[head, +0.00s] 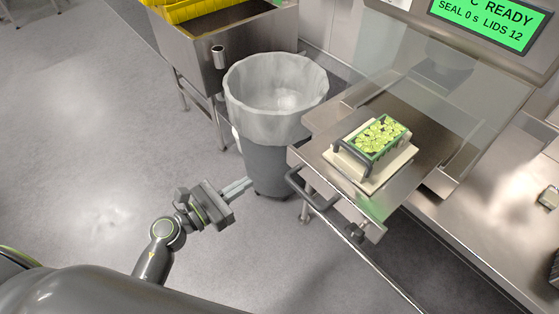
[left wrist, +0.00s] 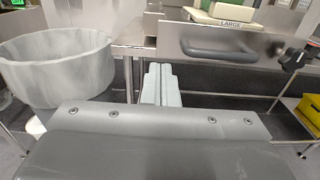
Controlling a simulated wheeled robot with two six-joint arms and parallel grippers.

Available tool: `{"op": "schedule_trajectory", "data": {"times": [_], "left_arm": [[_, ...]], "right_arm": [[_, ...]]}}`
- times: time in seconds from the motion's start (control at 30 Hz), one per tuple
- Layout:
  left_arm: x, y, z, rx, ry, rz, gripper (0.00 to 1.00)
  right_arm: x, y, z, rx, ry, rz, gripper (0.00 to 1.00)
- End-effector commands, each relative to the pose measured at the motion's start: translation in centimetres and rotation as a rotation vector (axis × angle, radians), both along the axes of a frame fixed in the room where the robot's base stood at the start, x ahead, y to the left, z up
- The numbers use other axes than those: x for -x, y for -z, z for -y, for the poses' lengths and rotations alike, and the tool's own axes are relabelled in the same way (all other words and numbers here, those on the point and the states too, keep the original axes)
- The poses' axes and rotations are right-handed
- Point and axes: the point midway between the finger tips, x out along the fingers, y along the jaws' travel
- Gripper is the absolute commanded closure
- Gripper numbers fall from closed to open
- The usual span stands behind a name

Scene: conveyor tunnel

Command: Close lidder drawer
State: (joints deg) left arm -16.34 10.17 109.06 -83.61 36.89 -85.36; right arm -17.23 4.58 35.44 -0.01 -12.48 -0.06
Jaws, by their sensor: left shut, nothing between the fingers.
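The lidder drawer (head: 318,152) is a steel tray standing out from under the clear hood, with a dark bar handle (head: 310,191) on its front. A cream insert (head: 366,180) on it holds a green-rimmed tray of pale green food (head: 379,138). My left gripper (head: 246,184) is shut and empty, to the left of the handle and apart from it. In the left wrist view the closed fingers (left wrist: 160,70) point forward, left of the handle (left wrist: 222,50) on the drawer front (left wrist: 190,35). My right gripper is not in view.
A grey bin (head: 268,158) with a white liner stands beyond my left gripper, left of the drawer. A steel sink-like unit (head: 235,45) with yellow contents is behind it. A green display (head: 492,22) reads READY. Floor to the left is clear.

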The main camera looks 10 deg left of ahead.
Motion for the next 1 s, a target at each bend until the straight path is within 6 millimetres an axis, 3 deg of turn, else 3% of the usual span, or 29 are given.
{"op": "schedule_trajectory", "data": {"times": [0.3, 0.5, 1.0], "left_arm": [[-5.7, -0.4, 4.1, 0.007, -0.001, 0.000, 1.00], [-8.1, -0.2, 5.9, 0.005, -0.002, -0.003, 1.00], [-9.2, 0.0, 6.6, 0.005, -0.003, -0.002, 1.00]], "right_arm": [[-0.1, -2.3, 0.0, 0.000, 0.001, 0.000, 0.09], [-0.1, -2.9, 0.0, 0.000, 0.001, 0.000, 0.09], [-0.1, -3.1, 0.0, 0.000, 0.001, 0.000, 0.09]]}}
